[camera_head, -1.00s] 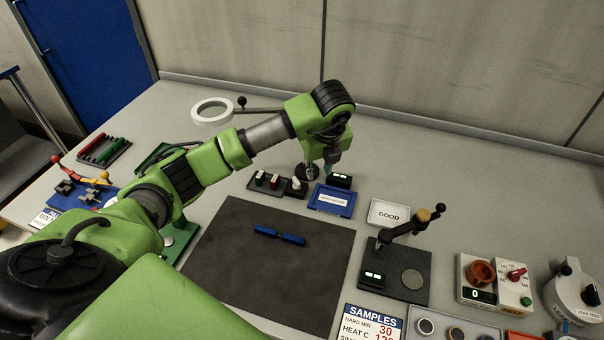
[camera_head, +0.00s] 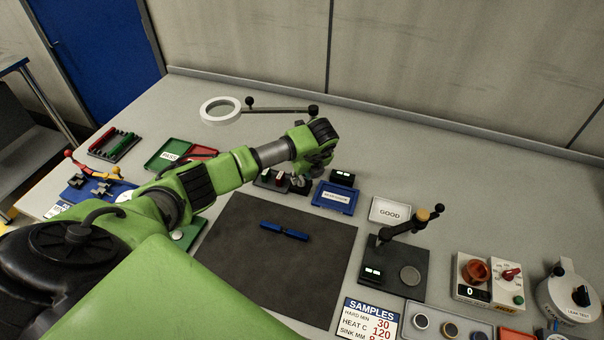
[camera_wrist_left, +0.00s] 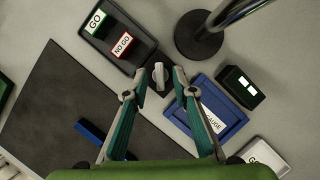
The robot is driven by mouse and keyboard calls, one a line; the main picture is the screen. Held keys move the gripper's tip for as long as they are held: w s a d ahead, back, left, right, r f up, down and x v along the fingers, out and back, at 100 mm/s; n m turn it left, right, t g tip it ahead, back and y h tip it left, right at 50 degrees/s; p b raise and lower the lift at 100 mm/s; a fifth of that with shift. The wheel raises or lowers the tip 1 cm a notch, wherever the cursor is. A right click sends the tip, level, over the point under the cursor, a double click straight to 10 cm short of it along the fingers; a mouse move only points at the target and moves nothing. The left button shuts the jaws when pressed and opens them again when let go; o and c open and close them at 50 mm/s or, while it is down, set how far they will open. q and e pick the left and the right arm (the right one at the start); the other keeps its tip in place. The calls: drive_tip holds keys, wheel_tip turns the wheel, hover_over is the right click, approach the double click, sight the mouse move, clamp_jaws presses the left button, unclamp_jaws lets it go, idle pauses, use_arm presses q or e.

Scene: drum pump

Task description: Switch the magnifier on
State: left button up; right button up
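The magnifier (camera_head: 220,110), a white ring with a lens, hangs at the back left on a thin arm from a post. The post's round dark base (camera_wrist_left: 198,40) shows in the left wrist view. Beside it a pale grey lever or knob (camera_wrist_left: 158,76) stands on a small dark block. My left gripper (camera_wrist_left: 161,72) is open, with one fingertip on each side of this knob in the picture; I cannot tell whether they touch it. In the head view my left gripper (camera_head: 301,182) is above that spot and hides most of it. My right gripper is out of view.
A black tray (camera_wrist_left: 96,48) with GO and NO GO pieces adjoins the block. A blue tray (camera_head: 335,198) and a black box with lit windows (camera_head: 343,178) stand to the right. A blue part (camera_head: 284,231) lies on the dark mat (camera_head: 265,275). The magnifier post is close.

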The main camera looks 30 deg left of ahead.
use_arm(q)
drive_tip(key=shift+w+a+f, duration=0.1)
drive_tip(key=shift+f, duration=0.2)
clamp_jaws()
